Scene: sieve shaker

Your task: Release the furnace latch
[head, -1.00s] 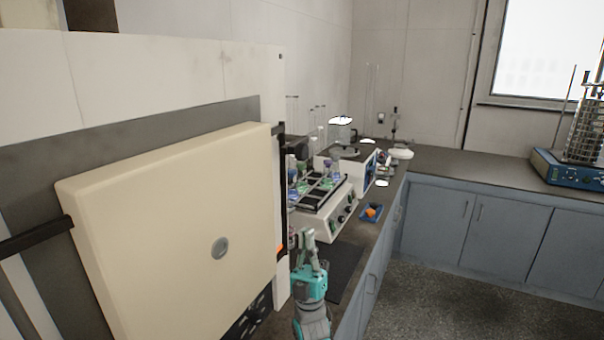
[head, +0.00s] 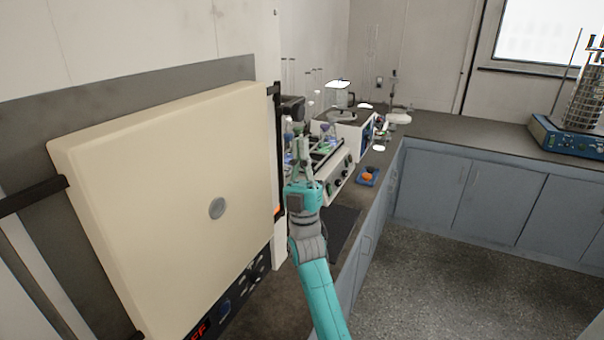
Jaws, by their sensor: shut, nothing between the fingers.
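The furnace is the large unit at the left, with a thick cream door (head: 165,205) that has a round grey disc (head: 217,208) on it. The door looks closed against the dark grey front. A black latch piece (head: 275,92) shows at the upper right edge of the door, and a dark vertical bar runs down that edge. My gripper (head: 304,150) is shut and empty, pointing up, just right of the door's right edge. Whether it touches the latch cannot be told.
Behind my gripper stands a shaker (head: 338,175) with flasks. A blue tray (head: 368,177) with an orange object lies on the counter. A dark mat (head: 340,228) lies right of my arm. A sieve shaker (head: 572,138) stands at the far right. The floor is clear.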

